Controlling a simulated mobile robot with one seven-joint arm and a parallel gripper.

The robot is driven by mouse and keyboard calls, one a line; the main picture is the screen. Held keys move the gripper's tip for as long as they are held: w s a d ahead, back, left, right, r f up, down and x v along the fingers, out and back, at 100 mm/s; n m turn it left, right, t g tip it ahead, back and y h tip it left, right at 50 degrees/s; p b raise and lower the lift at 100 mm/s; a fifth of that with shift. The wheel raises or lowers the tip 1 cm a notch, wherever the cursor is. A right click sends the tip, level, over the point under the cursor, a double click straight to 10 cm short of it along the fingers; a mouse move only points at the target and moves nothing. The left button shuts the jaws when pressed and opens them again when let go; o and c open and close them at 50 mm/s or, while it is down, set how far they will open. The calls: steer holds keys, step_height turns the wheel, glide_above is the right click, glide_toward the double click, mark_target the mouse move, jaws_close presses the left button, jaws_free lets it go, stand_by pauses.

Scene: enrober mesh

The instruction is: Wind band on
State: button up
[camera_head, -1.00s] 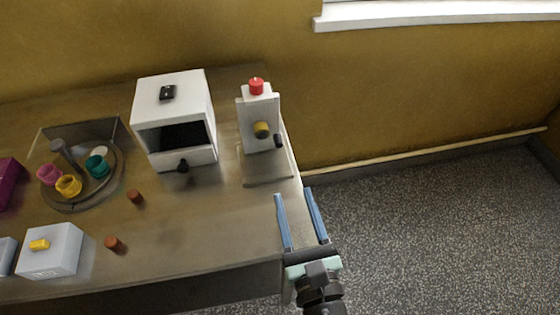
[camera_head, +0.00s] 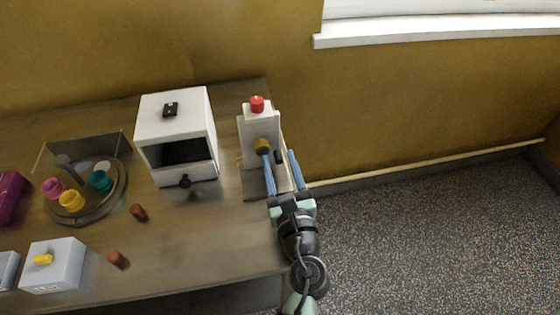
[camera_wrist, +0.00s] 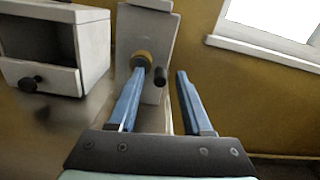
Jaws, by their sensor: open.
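A white upright machine (camera_head: 262,125) with a red button (camera_head: 257,104) on top stands near the right end of the table. A round olive-yellow knob (camera_head: 262,146) sticks out of its front, with a small dark handle (camera_head: 279,157) to the knob's right. My gripper (camera_head: 279,155) is open in front of the machine. In the wrist view its left blue finger overlaps the lower part of the knob (camera_wrist: 142,58). The dark handle (camera_wrist: 146,79) shows between the two fingers (camera_wrist: 160,75). I cannot tell whether a finger touches either part. No separate band is identifiable.
A white open-fronted box (camera_head: 178,135) with a dark knob stands left of the machine. A round tray (camera_head: 100,213) holds coloured cups. Two brown cylinders (camera_head: 138,212) and a grey box (camera_head: 55,264) are nearer the front. The table's right edge is close to my gripper.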

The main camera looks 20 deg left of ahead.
mark_target(257, 162)
jaws_close()
stand_by(0.3)
steer(key=shift+m, duration=0.3)
